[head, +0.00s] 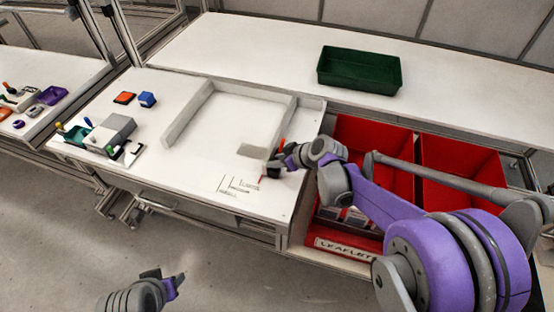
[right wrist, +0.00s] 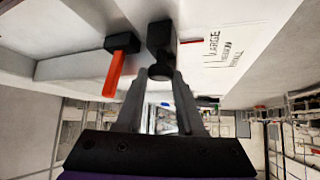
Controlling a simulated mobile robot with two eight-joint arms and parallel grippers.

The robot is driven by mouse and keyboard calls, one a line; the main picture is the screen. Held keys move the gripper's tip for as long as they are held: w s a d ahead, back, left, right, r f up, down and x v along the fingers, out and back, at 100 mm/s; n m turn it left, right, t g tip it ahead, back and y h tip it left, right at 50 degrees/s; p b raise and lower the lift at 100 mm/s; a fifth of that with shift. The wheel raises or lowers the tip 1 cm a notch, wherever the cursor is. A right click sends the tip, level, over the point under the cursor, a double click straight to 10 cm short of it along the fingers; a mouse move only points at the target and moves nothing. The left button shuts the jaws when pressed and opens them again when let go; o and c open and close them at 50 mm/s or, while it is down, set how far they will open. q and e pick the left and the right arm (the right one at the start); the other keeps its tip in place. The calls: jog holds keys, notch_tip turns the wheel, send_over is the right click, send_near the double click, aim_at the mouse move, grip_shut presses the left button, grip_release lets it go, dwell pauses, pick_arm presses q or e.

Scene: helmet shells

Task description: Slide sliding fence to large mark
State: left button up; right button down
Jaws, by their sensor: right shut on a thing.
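The white sliding fence (head: 270,125) stands on the right part of the white worktop. Its black knob (right wrist: 160,42) is between the fingertips of my right gripper (right wrist: 161,76), which is shut on it; the gripper also shows in the head view (head: 283,163). A black clamp with an orange lever (right wrist: 115,75) sits beside the knob. A thin red pointer (right wrist: 191,41) lies near the LARGE line of the printed size marks (right wrist: 222,47); I cannot tell if they line up exactly. The marks also show in the head view (head: 238,187). My left gripper (head: 166,279) looks open and empty, low in front of the bench.
A fixed white rail (head: 188,115) stands on the left of the worktop. Orange (head: 124,98) and blue (head: 147,99) blocks and a grey box (head: 113,129) lie further left. Red bins (head: 460,170) are at the right, beneath my right arm. A green tray (head: 358,70) stands behind.

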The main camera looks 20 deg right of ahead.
dwell(0.9)
jog(key=w+a, duration=0.1)
jog(key=a, duration=0.1)
jog(key=w+a, duration=0.2)
jog(key=shift+w+a, duration=0.1)
jog(key=shift+a, duration=0.25)
jog(key=c, duration=0.5)
grip_release()
jog(key=v, duration=1.1)
jog(key=shift+p, duration=0.3)
